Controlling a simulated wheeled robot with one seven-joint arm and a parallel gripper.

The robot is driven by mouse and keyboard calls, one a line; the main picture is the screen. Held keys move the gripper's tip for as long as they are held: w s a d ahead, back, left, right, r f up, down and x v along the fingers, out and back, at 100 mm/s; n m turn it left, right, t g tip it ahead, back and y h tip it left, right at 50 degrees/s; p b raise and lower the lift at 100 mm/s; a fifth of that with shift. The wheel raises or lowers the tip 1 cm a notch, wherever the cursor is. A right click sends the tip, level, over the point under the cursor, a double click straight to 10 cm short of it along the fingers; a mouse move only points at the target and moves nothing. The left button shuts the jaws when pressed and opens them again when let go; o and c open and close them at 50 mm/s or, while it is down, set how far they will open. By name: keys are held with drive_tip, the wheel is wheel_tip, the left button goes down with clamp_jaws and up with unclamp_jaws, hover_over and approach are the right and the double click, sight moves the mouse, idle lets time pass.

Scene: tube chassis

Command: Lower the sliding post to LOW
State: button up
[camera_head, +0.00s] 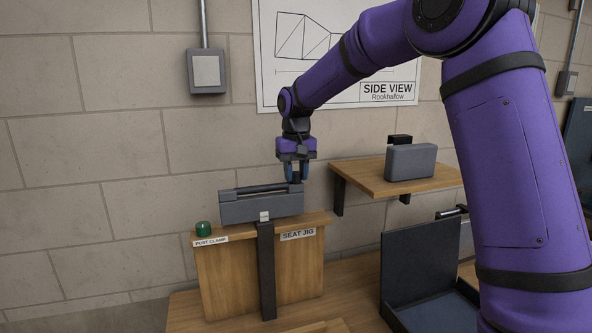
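The sliding post (266,272) is a dark upright bar in front of a wooden board (225,283) labelled SEAT JIG. A grey block (258,208) with a dark bar along its top sits at the post's upper end, above the board's top edge. A green button (203,229) stands on the board's left end, above a POST CLAMP label (211,241). My gripper (296,178) points down at the right end of the grey block. Its fingers are small here, and I cannot tell whether they touch the block or are open. No LOW mark is readable.
A wooden shelf (350,172) on the right carries a grey case (410,162). A dark open box (420,262) with a raised panel stands on the bench (345,285) to the right. My purple arm covers much of the right side. A wall switch box (206,72) hangs upper left.

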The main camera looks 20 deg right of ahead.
drive_tip(key=o, duration=0.4)
drive_tip(key=shift+d+f, duration=0.1)
drive_tip(key=shift+f, duration=0.15)
wheel_tip(320, 180, up, 10)
drive_tip(key=shift+r, duration=0.55)
idle(0.3)
